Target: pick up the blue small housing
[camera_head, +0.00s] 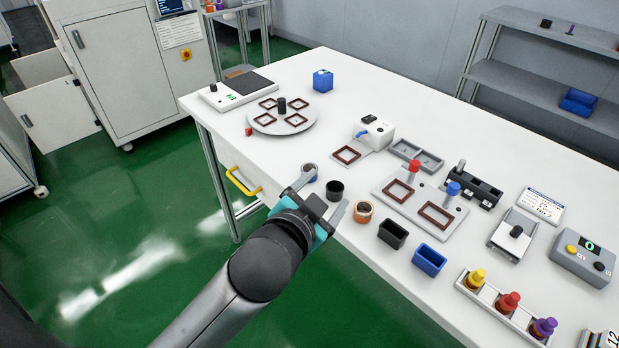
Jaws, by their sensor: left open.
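A blue open-topped rectangular housing (429,260) stands on the white table near its front edge, right of a similar black housing (392,234). My left gripper (319,198) is open at the front edge of the table, well to the left of the blue housing. Its fingers point toward a small black round cup (335,191), a grey round cup (309,171) and an orange round cup (363,211). Nothing shows between the fingers. I cannot tell the gripper's exact height above the table. My right gripper is not in view.
Behind the housings is a grey plate (450,221) with brown frames and red and blue knobs. A rack (497,314) of coloured knobs stands at the front right. A round turntable (260,121) and a blue block (322,81) are farther back. The table's middle back is clear.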

